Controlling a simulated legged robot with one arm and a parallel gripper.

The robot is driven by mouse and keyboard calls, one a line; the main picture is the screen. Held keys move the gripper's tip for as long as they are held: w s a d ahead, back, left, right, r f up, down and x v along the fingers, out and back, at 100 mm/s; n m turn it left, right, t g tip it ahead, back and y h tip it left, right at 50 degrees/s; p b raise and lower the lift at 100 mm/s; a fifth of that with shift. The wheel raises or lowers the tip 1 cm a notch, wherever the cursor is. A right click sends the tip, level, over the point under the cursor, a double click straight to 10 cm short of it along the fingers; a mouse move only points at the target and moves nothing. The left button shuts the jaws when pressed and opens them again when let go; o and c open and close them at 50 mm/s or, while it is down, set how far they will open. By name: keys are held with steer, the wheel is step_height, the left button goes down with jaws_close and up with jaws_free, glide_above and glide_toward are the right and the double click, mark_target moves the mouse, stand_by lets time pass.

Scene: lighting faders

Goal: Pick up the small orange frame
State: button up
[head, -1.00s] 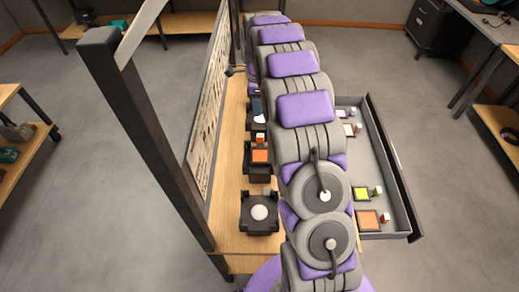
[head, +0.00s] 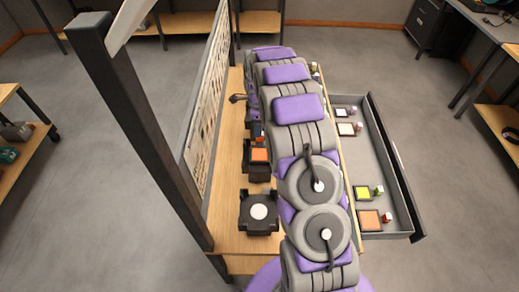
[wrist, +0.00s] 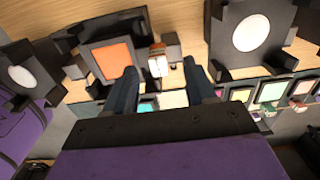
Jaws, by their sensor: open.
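A small block with a pale face and orange-red edges (wrist: 158,62) stands beside a dark holder in the wrist view; it may be the small orange frame. The holder carries a larger orange square (wrist: 113,60), also seen in the head view (head: 259,155). My gripper (wrist: 160,72) is open, its two dark fingers on either side of the small block in the picture. I cannot tell how far apart in depth they are. In the head view my arm hides most of my gripper. A salmon-orange square (head: 369,219) with a small block (head: 387,216) lies in the drawer.
A dark holder with a white disc (head: 259,211) stands at the table's near end. The open drawer (head: 385,150) on the right holds several coloured squares and small blocks. A panel (head: 207,100) and dark post (head: 140,130) bound the table's left side.

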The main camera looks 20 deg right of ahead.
mark_target(260, 147)
steer(key=f, duration=0.3)
steer(key=f+b, duration=0.1)
steer(key=shift+s+d+f, duration=0.2)
steer(key=shift+d+f, duration=0.05)
steer(key=shift+f, duration=0.15)
steer(key=shift+r, duration=0.1)
jaws_close()
